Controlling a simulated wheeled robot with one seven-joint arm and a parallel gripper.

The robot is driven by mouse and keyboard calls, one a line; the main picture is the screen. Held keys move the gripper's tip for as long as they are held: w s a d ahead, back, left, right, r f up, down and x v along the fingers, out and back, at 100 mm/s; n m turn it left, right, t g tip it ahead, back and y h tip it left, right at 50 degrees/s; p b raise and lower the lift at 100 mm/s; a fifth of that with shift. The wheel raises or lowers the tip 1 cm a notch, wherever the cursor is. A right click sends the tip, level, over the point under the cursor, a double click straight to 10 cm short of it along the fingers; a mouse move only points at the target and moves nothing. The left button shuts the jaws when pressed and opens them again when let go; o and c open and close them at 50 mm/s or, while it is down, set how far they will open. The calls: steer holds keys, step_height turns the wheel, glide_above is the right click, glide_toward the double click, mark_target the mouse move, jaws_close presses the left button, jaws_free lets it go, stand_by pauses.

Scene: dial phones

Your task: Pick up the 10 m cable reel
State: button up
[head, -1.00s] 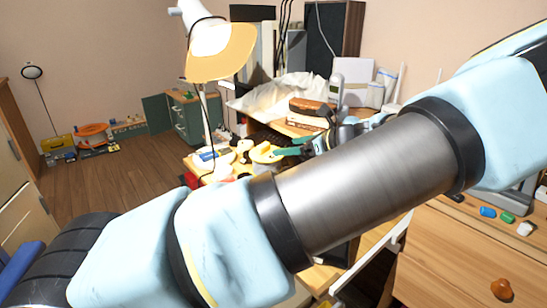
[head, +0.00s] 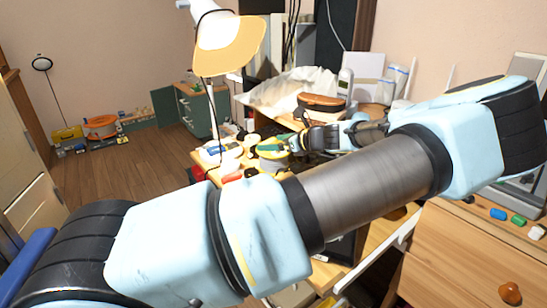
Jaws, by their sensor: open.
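My gripper (head: 292,143) is over the cluttered desk, reaching left from behind my arm. It is open, and its green fingertips are close to a round yellow-and-grey reel-like thing (head: 271,149) on the desk. I cannot tell whether they touch it. A larger orange round thing, like a cable reel (head: 100,124), stands on the floor at the far left, well away from my gripper. No label is readable, so I cannot tell which one is the 10 m cable reel. My arm hides part of the desk.
A lamp (head: 228,42) with a thin stem stands left of my gripper. A brown case (head: 321,101) and a cordless phone (head: 345,83) are behind it. Small items crowd the desk. A wooden drawer unit (head: 460,250) is at right. Floor (head: 110,175) is clear at left.

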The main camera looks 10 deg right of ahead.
steer(key=shift+w, duration=0.1)
jaws_close()
stand_by(0.8)
